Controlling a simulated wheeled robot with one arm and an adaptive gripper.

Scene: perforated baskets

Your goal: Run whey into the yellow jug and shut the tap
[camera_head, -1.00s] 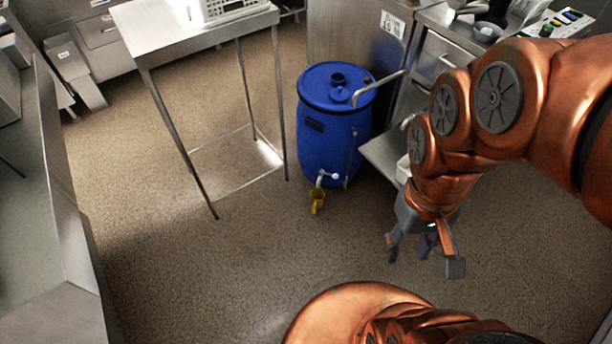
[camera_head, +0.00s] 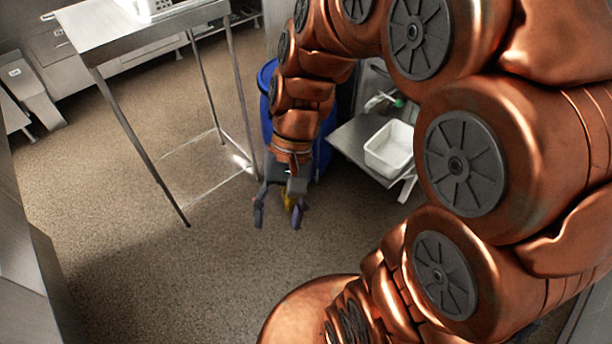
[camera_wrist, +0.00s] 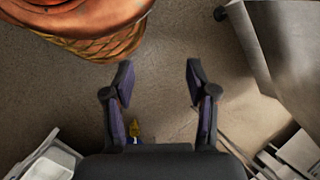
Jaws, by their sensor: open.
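The blue barrel (camera_head: 266,105) stands on the floor, mostly hidden behind my arm in the head view. The yellow jug (camera_head: 288,200) shows only partly behind my gripper (camera_head: 277,216), low in front of the barrel. In the wrist view a small yellow piece of the jug (camera_wrist: 134,130) shows beside the left finger, near the palm. My gripper is open, with nothing between its fingertips (camera_wrist: 160,74). It appears apart from the jug, but the exact gap cannot be told. The barrel's tap is hidden now.
A steel table (camera_head: 88,30) with a white perforated basket (camera_head: 160,8) stands at the left. A white tub (camera_head: 391,148) sits on a low steel shelf (camera_head: 350,140) right of the barrel.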

